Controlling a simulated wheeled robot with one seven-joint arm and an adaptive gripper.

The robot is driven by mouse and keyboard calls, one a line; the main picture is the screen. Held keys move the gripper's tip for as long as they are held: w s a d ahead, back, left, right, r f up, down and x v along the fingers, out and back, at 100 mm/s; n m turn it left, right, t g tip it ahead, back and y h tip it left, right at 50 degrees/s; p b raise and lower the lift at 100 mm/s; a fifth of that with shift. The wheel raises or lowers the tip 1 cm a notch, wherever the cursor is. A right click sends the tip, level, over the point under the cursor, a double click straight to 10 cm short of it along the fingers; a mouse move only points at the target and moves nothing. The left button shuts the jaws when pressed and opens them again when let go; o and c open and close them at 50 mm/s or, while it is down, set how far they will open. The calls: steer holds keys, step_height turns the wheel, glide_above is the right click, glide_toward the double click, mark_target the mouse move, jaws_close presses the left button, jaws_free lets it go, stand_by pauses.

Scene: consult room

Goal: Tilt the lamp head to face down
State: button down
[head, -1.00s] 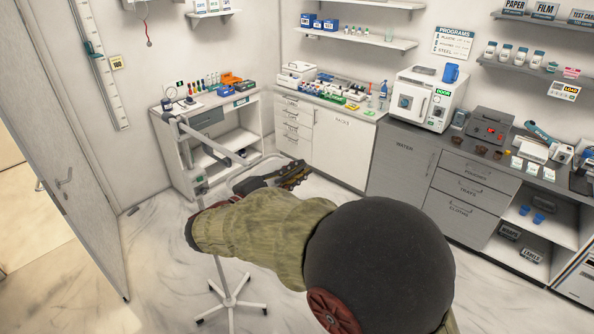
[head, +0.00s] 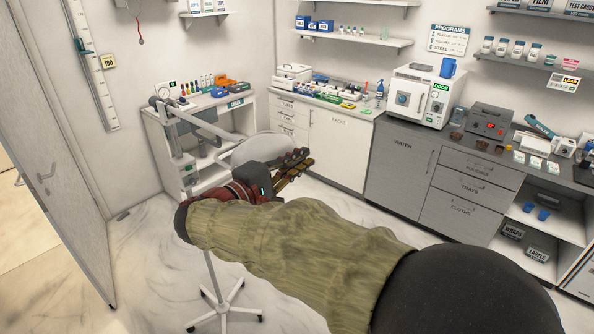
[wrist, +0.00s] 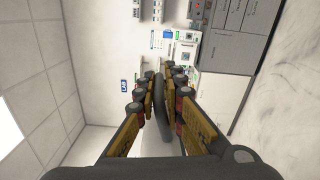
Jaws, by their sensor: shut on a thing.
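The lamp is a floor lamp with a white jointed arm (head: 200,123) and a wheeled star base (head: 224,309). Its pale round head (head: 262,149) is raised at the arm's end, with a broad face showing towards the head camera; its lower part is hidden behind my gripper (head: 290,172). In the wrist view, my gripper (wrist: 164,82) has its fingers on both sides of a dark grey curved bar (wrist: 161,100), which looks like the lamp head's rim or handle. The fingers are shut on it.
A white shelf unit (head: 183,178) with bottles and boxes stands behind the lamp. White and grey cabinets (head: 398,160) line the back and right walls. A door (head: 62,190) stands at left. The marble floor around the lamp base is mostly clear.

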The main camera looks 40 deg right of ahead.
step_height(320, 180, down, 4)
steer(key=m+b, duration=0.3)
steer(key=b, duration=0.5)
steer(key=shift+s+r, duration=0.15)
steer(key=shift+b, duration=0.35)
steer(key=c, duration=1.9)
jaws_free()
steer(key=a, duration=0.8)
steer(key=s+a, duration=0.1)
steer(key=a, duration=0.3)
